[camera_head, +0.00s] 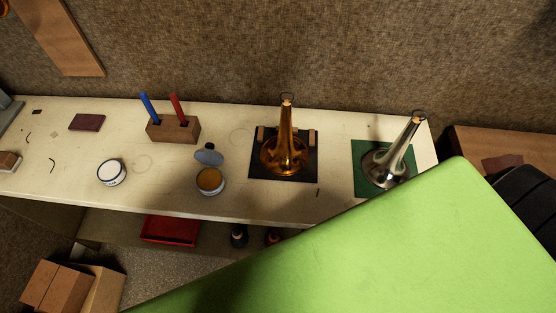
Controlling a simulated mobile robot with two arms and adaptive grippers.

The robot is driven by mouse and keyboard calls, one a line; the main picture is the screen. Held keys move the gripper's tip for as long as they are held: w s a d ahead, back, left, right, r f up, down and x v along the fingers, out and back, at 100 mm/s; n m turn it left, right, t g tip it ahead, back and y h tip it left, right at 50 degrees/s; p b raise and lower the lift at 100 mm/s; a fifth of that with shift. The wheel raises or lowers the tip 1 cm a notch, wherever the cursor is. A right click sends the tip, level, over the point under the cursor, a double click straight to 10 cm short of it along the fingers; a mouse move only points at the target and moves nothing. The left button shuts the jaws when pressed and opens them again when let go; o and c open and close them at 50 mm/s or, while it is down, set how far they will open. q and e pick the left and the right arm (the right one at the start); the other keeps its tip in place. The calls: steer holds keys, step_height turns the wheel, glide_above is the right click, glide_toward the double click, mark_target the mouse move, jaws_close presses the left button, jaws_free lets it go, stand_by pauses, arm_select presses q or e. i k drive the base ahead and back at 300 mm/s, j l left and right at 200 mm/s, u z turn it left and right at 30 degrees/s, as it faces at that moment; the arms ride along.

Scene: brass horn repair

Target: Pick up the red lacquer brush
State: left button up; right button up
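The red lacquer brush (177,106) stands tilted in a wooden block holder (173,130) on the workbench, with its red handle up. Its lower end is hidden inside the block. A blue-handled brush (149,107) stands in the same block, to its left. Neither of my grippers is in view.
The cream bench (230,123) also holds a white-lidded tin (111,172), an open tin (210,181), a brass horn (290,140) on a black mat and a silver horn (398,150) on a green mat. A bright green surface close to the camera hides the lower right.

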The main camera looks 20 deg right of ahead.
mark_target(176, 105)
steer(key=k+j+z, duration=0.15)
steer(key=j+z, duration=0.2)
steer(key=z, duration=0.15)
steer(key=k+j+z, duration=0.15)
steer(key=j+z, duration=0.3)
steer(key=k+j+z, duration=0.15)
steer(key=z, duration=0.35)
steer(key=k+l, duration=0.05)
steer(key=k, duration=0.05)
